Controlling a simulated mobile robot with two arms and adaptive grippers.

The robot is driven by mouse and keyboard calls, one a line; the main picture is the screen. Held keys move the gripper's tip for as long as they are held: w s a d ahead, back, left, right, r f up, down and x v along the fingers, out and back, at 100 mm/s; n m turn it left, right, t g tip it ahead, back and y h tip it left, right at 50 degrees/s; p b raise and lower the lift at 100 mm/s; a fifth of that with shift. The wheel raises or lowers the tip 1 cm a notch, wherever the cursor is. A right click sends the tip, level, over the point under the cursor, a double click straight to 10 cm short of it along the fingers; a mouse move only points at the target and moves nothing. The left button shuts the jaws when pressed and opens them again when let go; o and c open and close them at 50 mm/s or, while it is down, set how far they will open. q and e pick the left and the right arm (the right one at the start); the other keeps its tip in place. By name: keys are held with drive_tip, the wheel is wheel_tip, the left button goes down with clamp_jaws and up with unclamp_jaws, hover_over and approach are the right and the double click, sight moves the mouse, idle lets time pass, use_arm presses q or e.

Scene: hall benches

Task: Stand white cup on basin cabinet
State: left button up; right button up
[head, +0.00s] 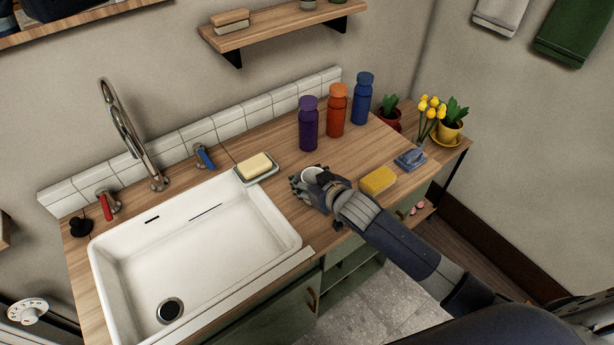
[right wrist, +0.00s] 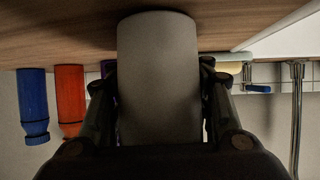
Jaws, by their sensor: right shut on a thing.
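The white cup (head: 312,174) is in my right gripper (head: 308,190), over the wooden top of the basin cabinet (head: 285,204), just right of the basin. The gripper's fingers are shut around the cup's sides and hide most of it in the head view; its round rim shows. In the right wrist view the cup (right wrist: 158,80) fills the middle between the two fingers, with the wooden top (right wrist: 60,30) behind its end. The cup looks about upright. I cannot tell whether it touches the wood. My left gripper is not in view.
A soap dish with soap (head: 256,167) is left of the gripper. A yellow sponge (head: 378,180) and blue brush (head: 410,159) lie to the right. Purple (head: 308,125), orange (head: 337,110) and blue (head: 362,98) bottles stand behind. The white basin (head: 200,255) is at left.

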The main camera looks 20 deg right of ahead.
drive_tip(key=shift+f, duration=0.1)
drive_tip(key=o, duration=1.5)
drive_tip(key=shift+c, duration=0.2)
drive_tip(key=v, duration=1.2)
drive_tip(key=shift+b, duration=0.35)
